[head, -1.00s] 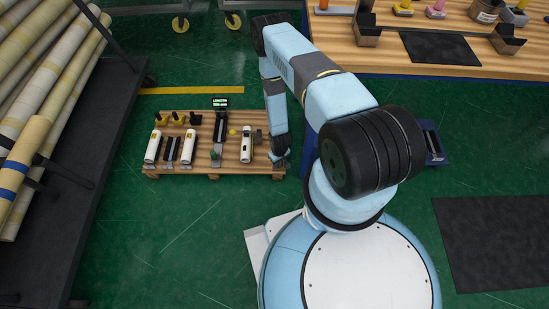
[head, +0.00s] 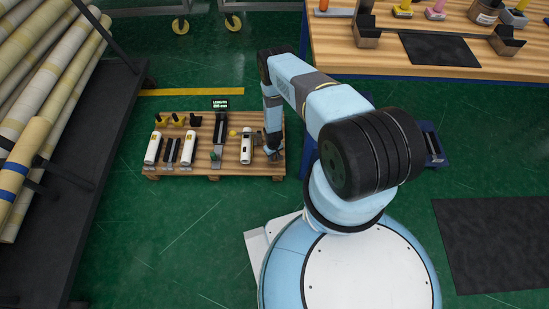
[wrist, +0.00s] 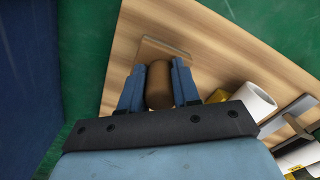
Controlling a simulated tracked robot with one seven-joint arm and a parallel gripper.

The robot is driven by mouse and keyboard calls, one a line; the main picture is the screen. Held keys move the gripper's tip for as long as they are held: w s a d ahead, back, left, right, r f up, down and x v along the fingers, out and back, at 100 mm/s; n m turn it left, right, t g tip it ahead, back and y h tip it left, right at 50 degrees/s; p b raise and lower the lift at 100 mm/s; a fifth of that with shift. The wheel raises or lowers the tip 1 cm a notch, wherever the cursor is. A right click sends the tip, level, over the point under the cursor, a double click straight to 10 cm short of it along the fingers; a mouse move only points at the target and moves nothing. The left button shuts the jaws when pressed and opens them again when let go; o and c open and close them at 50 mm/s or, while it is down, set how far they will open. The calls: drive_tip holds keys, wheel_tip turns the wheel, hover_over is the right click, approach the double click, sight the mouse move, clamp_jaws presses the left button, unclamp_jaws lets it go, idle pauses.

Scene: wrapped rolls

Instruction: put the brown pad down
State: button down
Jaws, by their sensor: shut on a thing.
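My gripper (wrist: 160,72) is shut on the brown pad (wrist: 159,86), which shows in the wrist view as a rounded brown piece between two blue fingers. A flat tan-brown plate (wrist: 166,49) lies just beyond it, over the wooden pallet top; I cannot tell whether it is joined to the piece. In the head view my gripper (head: 273,153) is at the right end of the low wooden pallet (head: 222,169), right of a white roll (head: 246,146). The pad is hidden there by the arm. Whether it touches the wood is unclear.
White rolls, black holders and a length display (head: 220,104) stand left of my gripper on the pallet. A workbench (head: 345,62) stands at upper right, and a rack of long rolls (head: 50,90) at left. Green floor in front of the pallet is clear.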

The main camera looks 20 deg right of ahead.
drive_tip(key=shift+f, duration=0.95)
drive_tip(key=c, duration=0.8)
unclamp_jaws()
drive_tip(key=shift+r, duration=0.1)
wheel_tip(320, 180, up, 12)
drive_tip(key=shift+f, duration=0.1)
drive_tip(key=shift+w, duration=0.1)
